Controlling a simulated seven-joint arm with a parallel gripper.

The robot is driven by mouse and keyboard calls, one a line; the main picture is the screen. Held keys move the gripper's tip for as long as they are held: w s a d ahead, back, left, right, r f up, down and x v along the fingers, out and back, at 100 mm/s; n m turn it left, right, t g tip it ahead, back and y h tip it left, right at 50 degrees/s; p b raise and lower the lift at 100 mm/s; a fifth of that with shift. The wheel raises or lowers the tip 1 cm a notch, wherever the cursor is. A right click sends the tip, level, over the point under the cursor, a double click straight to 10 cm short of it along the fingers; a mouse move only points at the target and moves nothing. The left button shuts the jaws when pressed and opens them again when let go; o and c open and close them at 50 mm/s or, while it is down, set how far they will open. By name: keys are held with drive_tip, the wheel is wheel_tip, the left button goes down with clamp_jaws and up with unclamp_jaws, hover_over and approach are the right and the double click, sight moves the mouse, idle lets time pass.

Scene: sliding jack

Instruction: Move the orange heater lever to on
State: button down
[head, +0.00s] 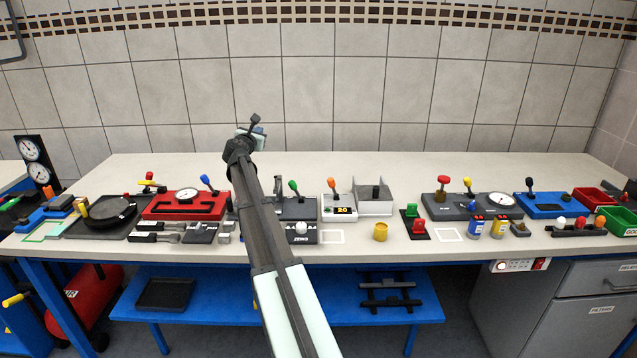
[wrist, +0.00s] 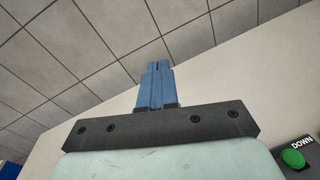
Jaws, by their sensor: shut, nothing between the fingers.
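The orange heater lever (head: 331,184) has an orange knob and stands up from a small white unit (head: 330,199) with a lit display reading 20, in the middle of the bench in the head view. The lever does not show in the wrist view. My gripper (head: 258,131) is raised over the back of the bench, left of and beyond the lever, and is not touching it. In the wrist view its blue fingers (wrist: 157,86) are together and empty, with tiled wall and bench behind them.
Left of the heater is a dark unit with a green-knobbed lever (head: 293,186). The back of the bench (head: 400,170) is clear.

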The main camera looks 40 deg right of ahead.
drive_tip(key=s+d+f+m+g, duration=0.3)
drive_tip(key=s+f+m+g, duration=0.25)
drive_tip(key=s+g, duration=0.3)
drive_tip(key=m+g+y, duration=0.2)
drive_tip(key=g+y, duration=0.1)
drive_tip(key=g, duration=0.3)
approach(329, 181)
drive_tip(key=f+x, duration=0.1)
drive_tip(key=x, duration=0.5)
drive_tip(key=shift+w+f, duration=0.3)
drive_tip(key=shift+f, duration=0.05)
drive_tip(key=shift+s+d+r, duration=0.35)
drive_tip(key=shift+s+r, duration=0.05)
drive_tip(key=shift+s+d+r, duration=0.3)
drive_tip(key=shift+s+d, duration=0.5)
drive_tip(key=shift+s+d+r, duration=0.25)
drive_tip(key=shift+s+d, duration=0.4)
drive_tip(key=shift+s, duration=0.05)
drive_tip(key=shift+s+d+r, duration=0.2)
drive_tip(key=shift+s+d, duration=0.45)
drive_tip(key=shift+d, duration=0.05)
drive_tip(key=shift+r, duration=0.1)
